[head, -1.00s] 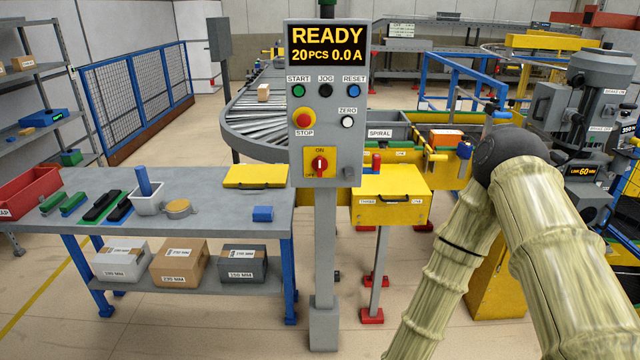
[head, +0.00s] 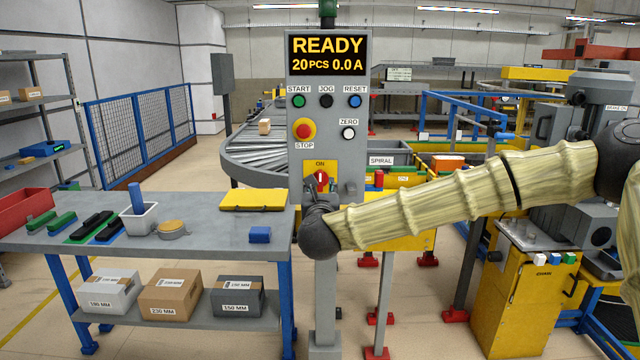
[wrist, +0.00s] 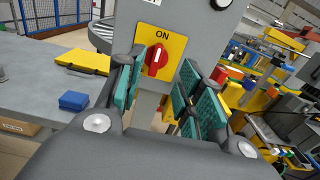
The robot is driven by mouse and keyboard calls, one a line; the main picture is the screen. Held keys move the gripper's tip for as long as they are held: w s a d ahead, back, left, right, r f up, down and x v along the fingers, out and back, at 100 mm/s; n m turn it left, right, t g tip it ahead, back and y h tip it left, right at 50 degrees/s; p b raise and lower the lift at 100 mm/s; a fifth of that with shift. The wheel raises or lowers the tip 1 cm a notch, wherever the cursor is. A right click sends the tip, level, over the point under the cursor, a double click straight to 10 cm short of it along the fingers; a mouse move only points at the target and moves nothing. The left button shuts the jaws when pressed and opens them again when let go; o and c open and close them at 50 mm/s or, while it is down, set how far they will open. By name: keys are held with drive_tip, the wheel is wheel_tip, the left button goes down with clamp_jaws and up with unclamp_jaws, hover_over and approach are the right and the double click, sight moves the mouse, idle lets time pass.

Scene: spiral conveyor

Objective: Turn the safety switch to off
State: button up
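The safety switch is a red rotary knob on a yellow plate, low on the grey control panel. The knob (wrist: 158,57) shows in the wrist view with its white mark upright, toward the ON label. In the head view the switch (head: 320,178) is partly covered from below by my gripper (head: 319,191). In the wrist view my gripper (wrist: 168,73) is open, with teal-padded fingers apart and nothing between them. The knob is just beyond the fingertips, nearer the left finger. I cannot tell whether a finger touches it. The OFF label is hidden.
The panel (head: 353,150) carries START, JOG, RESET, ZERO and STOP buttons above the switch; its display reads READY. A grey workbench (head: 215,245) stands to the left, with a yellow lid (head: 253,199) and a blue block (head: 260,234). A yellow box unit (head: 405,238) stands behind at right.

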sight(320, 174)
drive_tip(key=w+p, duration=0.2)
drive_tip(key=w, duration=0.8)
drive_tip(key=shift+w, duration=0.3)
clamp_jaws()
